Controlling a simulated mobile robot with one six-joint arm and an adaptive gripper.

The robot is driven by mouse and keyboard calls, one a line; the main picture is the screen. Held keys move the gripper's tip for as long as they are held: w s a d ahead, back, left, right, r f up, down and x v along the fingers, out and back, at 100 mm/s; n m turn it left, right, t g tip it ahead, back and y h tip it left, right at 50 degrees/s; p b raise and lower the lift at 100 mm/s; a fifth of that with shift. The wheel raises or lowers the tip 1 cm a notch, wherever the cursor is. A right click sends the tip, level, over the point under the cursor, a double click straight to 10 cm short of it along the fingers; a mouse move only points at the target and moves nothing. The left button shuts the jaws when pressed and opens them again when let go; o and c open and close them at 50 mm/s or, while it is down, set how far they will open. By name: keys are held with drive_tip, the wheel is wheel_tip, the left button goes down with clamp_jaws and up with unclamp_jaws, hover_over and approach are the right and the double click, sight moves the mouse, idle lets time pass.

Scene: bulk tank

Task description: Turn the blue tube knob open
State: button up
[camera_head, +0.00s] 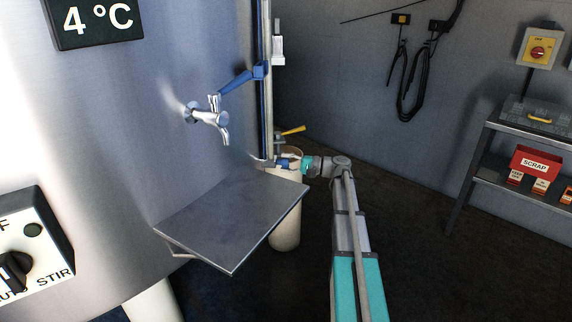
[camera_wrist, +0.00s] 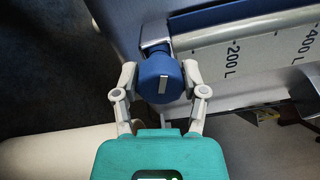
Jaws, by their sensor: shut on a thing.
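The blue tube knob (camera_wrist: 160,78) is a round blue knob with a pale bar mark on its face, standing upright in the picture. It sits at the foot of the tank's level tube (camera_wrist: 250,45), which has a litre scale. My gripper (camera_wrist: 158,82) has a finger on each side of the knob and is shut on it. In the head view my gripper (camera_head: 290,164) is at the bottom of the tube, right of the shelf, and the knob is mostly hidden there by the fingers.
A metal shelf (camera_head: 232,222) juts from the tank left of my arm. A yellow lever (camera_head: 292,130) is just above my gripper.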

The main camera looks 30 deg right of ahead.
drive_tip(key=n, duration=0.4)
drive_tip(key=shift+s+f, duration=0.1)
drive_tip(key=shift+a+n, duration=0.1)
drive_tip(key=shift+n, duration=0.2)
drive_tip(key=o, duration=0.9)
drive_tip(key=shift+o, duration=1.1)
